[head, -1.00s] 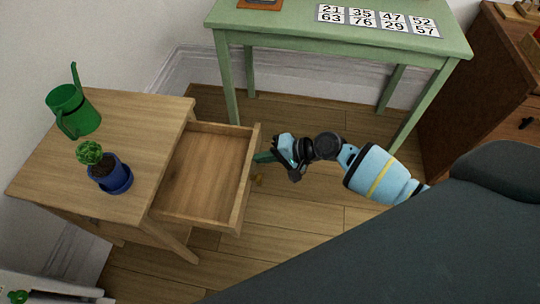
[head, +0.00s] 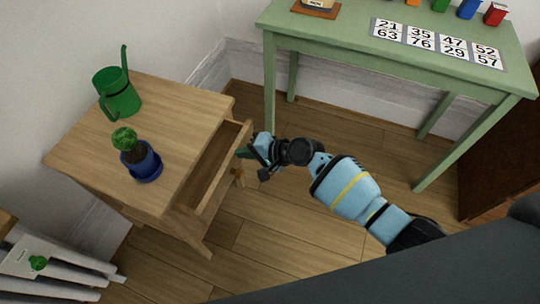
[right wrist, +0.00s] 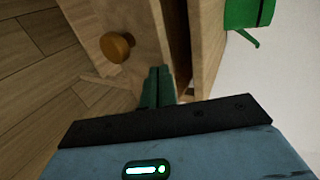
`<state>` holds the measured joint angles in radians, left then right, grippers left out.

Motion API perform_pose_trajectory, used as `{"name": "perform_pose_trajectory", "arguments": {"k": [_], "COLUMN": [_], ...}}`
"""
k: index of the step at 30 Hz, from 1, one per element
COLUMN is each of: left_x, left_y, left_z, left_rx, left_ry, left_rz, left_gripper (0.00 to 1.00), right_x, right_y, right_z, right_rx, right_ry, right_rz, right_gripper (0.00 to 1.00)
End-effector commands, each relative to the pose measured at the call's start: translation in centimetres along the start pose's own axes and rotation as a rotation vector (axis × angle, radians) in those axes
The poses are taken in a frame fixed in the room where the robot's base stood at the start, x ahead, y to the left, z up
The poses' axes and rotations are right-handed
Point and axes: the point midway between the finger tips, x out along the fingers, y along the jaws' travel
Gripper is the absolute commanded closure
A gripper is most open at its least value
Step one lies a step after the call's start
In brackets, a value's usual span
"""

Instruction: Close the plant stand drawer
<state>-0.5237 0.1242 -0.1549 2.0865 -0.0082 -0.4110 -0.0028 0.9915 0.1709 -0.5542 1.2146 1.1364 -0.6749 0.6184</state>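The wooden plant stand (head: 88,150) is at the left in the head view. Its drawer (head: 224,166) is partly open and looks empty where its inside shows. The round drawer knob (head: 238,177) is on the front face; it also shows in the right wrist view (right wrist: 117,46). My right gripper (head: 245,153) is at the drawer front, beside the knob. Its green fingers (right wrist: 158,86) are together with nothing between them, and their tips appear to be against the front panel (right wrist: 142,30). My left gripper is out of view.
A green watering can (head: 118,98) and a potted plant in a blue pot (head: 144,166) stand on top. A green table (head: 345,40) with a number card (head: 437,42) is behind. A white slatted piece (head: 45,268) is at lower left. Floor right of the stand is clear.

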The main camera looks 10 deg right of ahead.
Motion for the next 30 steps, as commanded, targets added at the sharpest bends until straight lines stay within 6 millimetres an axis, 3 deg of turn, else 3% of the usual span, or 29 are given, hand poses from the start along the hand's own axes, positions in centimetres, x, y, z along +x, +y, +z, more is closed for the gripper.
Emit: {"name": "perform_pose_trajectory", "arguments": {"k": [3,9,30], "left_x": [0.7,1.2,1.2], "left_y": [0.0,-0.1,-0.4], "left_z": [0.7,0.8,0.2], "left_rx": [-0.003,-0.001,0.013], "left_ry": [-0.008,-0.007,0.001], "left_rz": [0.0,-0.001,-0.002], "left_gripper": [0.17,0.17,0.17], "right_x": [2.2,4.0,4.2], "right_y": [-0.9,-2.0,-2.3], "right_z": [0.1,0.0,0.1], "right_rx": [0.003,0.002,0.002], "right_ry": [-0.001,0.0,0.001], "right_rz": [0.001,0.001,0.002], "right_gripper": [1.0,1.0,1.0]}}
